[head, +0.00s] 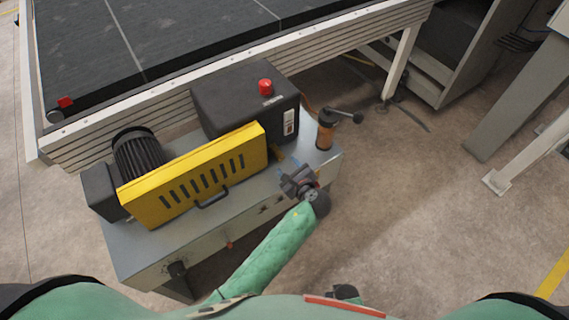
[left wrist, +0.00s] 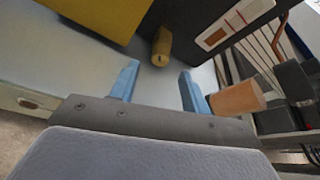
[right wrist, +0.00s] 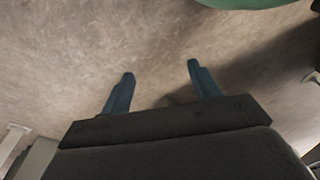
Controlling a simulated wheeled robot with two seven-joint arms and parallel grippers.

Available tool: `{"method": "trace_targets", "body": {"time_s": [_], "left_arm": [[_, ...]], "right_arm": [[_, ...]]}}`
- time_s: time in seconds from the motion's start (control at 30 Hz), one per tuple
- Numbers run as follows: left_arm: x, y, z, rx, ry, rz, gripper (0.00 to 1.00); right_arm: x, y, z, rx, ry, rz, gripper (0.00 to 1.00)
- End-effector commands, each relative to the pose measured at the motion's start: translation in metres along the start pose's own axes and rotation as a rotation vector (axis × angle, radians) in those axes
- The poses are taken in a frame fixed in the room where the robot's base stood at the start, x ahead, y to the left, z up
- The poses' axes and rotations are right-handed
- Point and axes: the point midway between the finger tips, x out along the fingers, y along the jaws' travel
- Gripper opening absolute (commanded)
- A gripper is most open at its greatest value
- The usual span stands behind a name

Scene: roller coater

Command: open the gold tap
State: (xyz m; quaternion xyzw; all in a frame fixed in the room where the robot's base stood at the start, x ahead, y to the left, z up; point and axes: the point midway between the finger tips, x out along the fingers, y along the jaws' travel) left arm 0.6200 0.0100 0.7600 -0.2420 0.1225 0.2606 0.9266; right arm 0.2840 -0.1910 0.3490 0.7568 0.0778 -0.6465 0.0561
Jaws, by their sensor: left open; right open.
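The gold tap (left wrist: 161,46) shows in the left wrist view as a short brass-coloured cylinder, just beyond the gap between my fingertips. It stands out near the yellow cover and the dark box. In the head view it is too small and too close to my gripper to make out well. My left gripper (head: 287,169) is open and empty above the right part of the machine's grey top. Its two blue fingers (left wrist: 157,80) point towards the tap, apart from it. My right gripper (right wrist: 158,82) is open and empty, with only bare floor beyond it.
A copper-coloured cylinder (head: 325,136) with a black lever stands right of the tap area. It appears close beside one left finger in the left wrist view (left wrist: 238,98). The yellow cover (head: 195,180), dark box (head: 235,100) and motor (head: 137,152) crowd the left.

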Motion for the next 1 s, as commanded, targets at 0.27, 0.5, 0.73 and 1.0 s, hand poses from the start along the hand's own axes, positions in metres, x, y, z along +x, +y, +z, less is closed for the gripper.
{"method": "trace_targets", "body": {"time_s": [0.27, 0.5, 0.73, 1.0], "left_arm": [[-0.027, 0.0, 0.0, -0.001, -0.001, 0.0, 0.47], [-0.029, 0.0, 0.001, -0.001, -0.001, 0.0, 0.47], [-0.027, -0.008, 0.009, -0.006, -0.01, -0.006, 0.47], [-0.024, -0.053, 0.043, -0.036, -0.044, -0.054, 0.47]], "right_arm": [[-0.017, -0.004, -0.007, 0.004, -0.011, -0.006, 0.62], [-0.019, -0.004, -0.007, 0.005, -0.013, -0.006, 0.62], [-0.021, -0.003, -0.011, 0.004, -0.01, -0.005, 0.62], [-0.03, 0.001, -0.03, 0.003, 0.007, -0.001, 0.62]]}}
